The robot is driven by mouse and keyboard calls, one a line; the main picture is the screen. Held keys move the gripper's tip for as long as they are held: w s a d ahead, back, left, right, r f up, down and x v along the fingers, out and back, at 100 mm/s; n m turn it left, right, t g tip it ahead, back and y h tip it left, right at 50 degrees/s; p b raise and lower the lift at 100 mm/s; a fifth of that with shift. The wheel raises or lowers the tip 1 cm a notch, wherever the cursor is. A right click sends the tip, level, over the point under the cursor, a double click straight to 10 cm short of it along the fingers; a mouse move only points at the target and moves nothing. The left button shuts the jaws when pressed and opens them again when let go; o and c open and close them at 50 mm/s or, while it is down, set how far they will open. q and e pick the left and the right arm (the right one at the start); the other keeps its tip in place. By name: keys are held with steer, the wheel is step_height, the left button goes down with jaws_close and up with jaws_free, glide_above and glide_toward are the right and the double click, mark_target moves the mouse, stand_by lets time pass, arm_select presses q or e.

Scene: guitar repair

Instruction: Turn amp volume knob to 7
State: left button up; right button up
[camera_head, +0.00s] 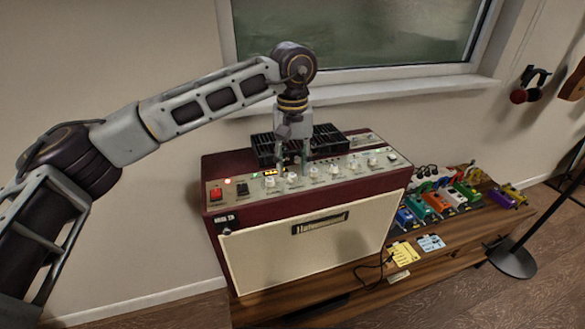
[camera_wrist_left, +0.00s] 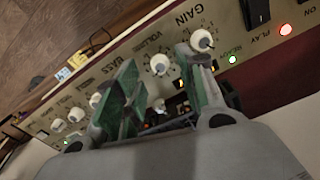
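The amp (camera_head: 310,200) is dark red with a cream front and a panel of white knobs along its upper front edge. The volume knob (camera_head: 291,178) is second from the left in the head view. My left gripper (camera_head: 293,168) points down over the panel at that knob. In the wrist view, the volume knob (camera_wrist_left: 160,64) shows in the gap between the open fingers of my left gripper (camera_wrist_left: 163,88), beside the printed word VOLUME. The gain knob (camera_wrist_left: 201,40) is beside one finger. I cannot read the volume setting or tell any contact. My right gripper is out of view.
A lit red switch (camera_head: 215,193) is at the panel's left end. A black vented block (camera_head: 325,143) sits on top behind the knobs. Several coloured pedals (camera_head: 438,201) stand on the wooden bench (camera_head: 465,240) to the right, with yellow and blue notes nearby.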

mark_target(292, 175)
arm_select(q)
step_height(292, 175, up, 10)
steer(key=shift+f, duration=0.2)
stand_by(0.7)
